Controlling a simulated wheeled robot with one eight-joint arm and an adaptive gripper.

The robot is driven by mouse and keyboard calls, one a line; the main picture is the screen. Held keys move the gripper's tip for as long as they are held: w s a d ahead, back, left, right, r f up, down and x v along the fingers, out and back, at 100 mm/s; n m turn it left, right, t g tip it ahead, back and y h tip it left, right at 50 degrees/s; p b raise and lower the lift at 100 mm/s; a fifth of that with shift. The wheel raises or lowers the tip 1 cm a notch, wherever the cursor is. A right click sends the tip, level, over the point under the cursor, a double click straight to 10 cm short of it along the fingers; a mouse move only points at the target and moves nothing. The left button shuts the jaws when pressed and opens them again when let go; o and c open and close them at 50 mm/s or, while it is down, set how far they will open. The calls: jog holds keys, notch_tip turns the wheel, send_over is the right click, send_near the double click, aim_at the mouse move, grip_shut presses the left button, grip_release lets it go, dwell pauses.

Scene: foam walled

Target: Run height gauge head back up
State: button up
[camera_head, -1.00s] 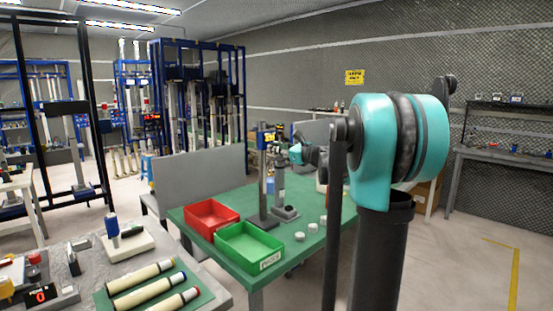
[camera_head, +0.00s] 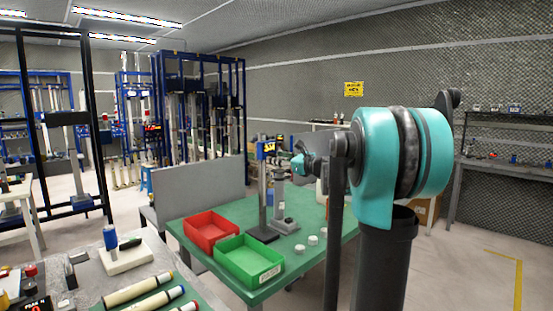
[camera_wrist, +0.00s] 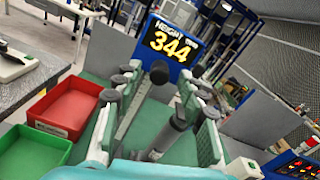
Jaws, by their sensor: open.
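The height gauge (camera_head: 263,192) stands upright on the green table, with a dark post and a display box on top. In the wrist view the display (camera_wrist: 170,46) reads HEIGHT 344 in yellow digits. A dark round knob (camera_wrist: 159,72) shows below the display, between my fingers. My gripper (camera_wrist: 161,92) is open, with its fingers apart at left and right. In the head view my gripper (camera_head: 304,164) is just right of the gauge, near the upper post. I cannot tell whether a finger touches the gauge.
A red bin (camera_head: 211,231) and a green bin (camera_head: 249,262) sit left of the gauge. A grey stand (camera_head: 283,222) is right beside it. Small white pucks (camera_head: 312,240) lie at the right. A grey panel (camera_head: 198,188) stands behind the table.

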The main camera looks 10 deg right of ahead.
jog(key=v, duration=1.1)
jog(key=s+a+f+n+g+h, duration=0.25)
jog(key=s+a+f+n, duration=0.35)
jog(key=f, duration=0.5)
jog(key=s+a+f+n+g+h, duration=0.1)
jog(key=s+a+f+n+g, duration=0.3)
jog(key=s+f+n, duration=0.6)
jog(key=s+d+f+n+g+h, duration=0.2)
jog(key=s+f+n, duration=0.3)
jog(key=s+f, duration=0.3)
jog(key=s+d+f+n+g+h, duration=0.2)
jog(key=s+d+f+n+h, duration=0.2)
jog(key=s+f, duration=0.4)
notch_tip(320, 180, down, 3)
jog(key=shift+d+f+n+h, duration=0.25)
jog(key=shift+d+n+h, duration=0.2)
jog(key=shift+h, duration=0.1)
